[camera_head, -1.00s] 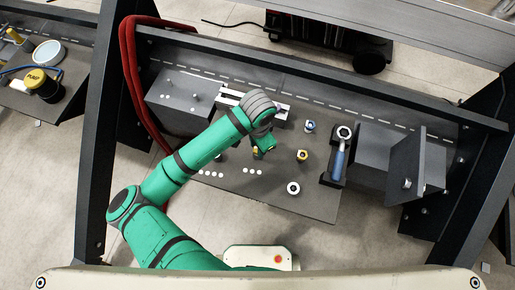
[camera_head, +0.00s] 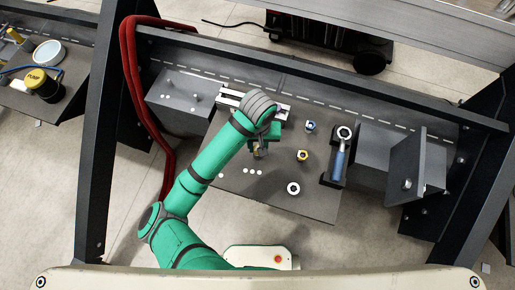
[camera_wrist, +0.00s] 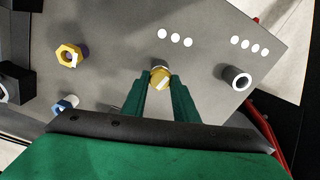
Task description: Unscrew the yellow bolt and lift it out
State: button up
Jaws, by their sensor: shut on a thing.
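The yellow bolt (camera_wrist: 160,72) shows its round top between my fingertips in the wrist view. My gripper (camera_wrist: 161,82) is shut on it, one green finger on each side. In the head view, my gripper (camera_head: 260,149) points down over the dark plate (camera_head: 262,188), and a small part of the bolt shows at the fingertips. The bolt's lower part is hidden, so I cannot tell whether it sits in the plate or stands clear of it.
A yellow hex fitting (camera_head: 302,156), a blue fitting (camera_head: 311,127) and a white ring (camera_head: 293,188) stand to the right. A blue-handled tool (camera_head: 339,160) lies in a black holder. Dark frame beams (camera_head: 92,150) border the plate.

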jog(key=shift+w, duration=0.1)
jog(key=n, duration=0.4)
jog(key=shift+n, duration=0.3)
jog(key=o, duration=0.9)
jog(key=shift+c, duration=0.2)
jog(key=shift+r, duration=0.15)
jog(key=shift+r, duration=2.9)
jog(key=shift+r, duration=0.15)
